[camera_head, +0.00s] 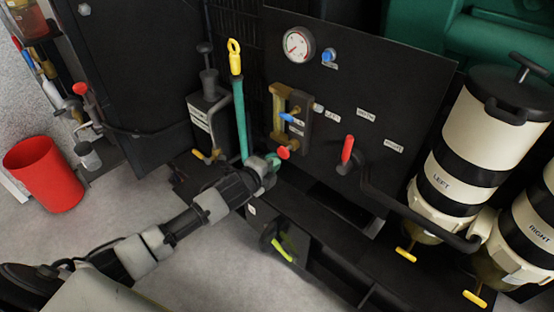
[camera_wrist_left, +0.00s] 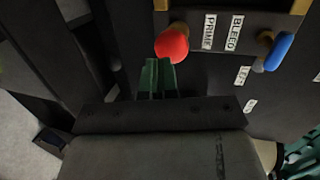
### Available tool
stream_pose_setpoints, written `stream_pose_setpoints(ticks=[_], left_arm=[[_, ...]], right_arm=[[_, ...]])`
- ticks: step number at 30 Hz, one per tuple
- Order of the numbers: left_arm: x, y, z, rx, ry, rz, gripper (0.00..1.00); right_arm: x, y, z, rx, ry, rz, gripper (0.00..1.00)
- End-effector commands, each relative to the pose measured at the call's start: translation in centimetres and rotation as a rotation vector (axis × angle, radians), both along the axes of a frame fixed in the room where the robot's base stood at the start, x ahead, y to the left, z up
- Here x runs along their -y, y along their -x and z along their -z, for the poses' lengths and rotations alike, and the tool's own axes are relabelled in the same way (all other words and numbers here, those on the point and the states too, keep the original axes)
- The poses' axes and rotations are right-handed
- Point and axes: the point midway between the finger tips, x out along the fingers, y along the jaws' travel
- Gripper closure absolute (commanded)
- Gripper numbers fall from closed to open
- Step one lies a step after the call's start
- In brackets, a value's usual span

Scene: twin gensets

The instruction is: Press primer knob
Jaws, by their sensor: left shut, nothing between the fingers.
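The primer knob (camera_head: 283,153) is a red round knob on the brass fuel block (camera_head: 279,115) on the black panel. My left gripper (camera_head: 270,165) is just below and left of the knob in the head view. In the left wrist view its green fingers (camera_wrist_left: 158,72) are shut and empty, with their tips right at the knob's lower edge. I cannot tell whether they touch it. My right gripper is not in view.
A blue bleed lever (camera_wrist_left: 280,50) is right of the knob. A red-handled selector lever (camera_head: 347,150), a pressure gauge (camera_head: 299,44) and the LEFT filter canister (camera_head: 461,150) stand farther right. A yellow-topped dipstick (camera_head: 235,57) rises left of the block. A red bucket (camera_head: 45,174) is far left.

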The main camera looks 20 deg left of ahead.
Motion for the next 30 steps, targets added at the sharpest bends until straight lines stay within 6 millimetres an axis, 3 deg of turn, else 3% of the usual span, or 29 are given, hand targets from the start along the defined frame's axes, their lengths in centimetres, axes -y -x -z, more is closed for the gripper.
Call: stream_pose_setpoints(ticks=[6, 19, 30], left_arm=[[0.5, -2.0, -0.1, 0.0, 0.0, 0.0, 1.0], [0.6, -2.4, -0.2, 0.0, 0.0, 0.0, 1.0], [1.5, -4.8, -0.2, 0.001, 0.0, 0.0, 1.0]], right_arm=[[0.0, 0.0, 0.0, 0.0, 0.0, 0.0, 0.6], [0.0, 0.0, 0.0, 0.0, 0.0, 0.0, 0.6], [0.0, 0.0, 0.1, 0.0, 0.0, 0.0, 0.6]])
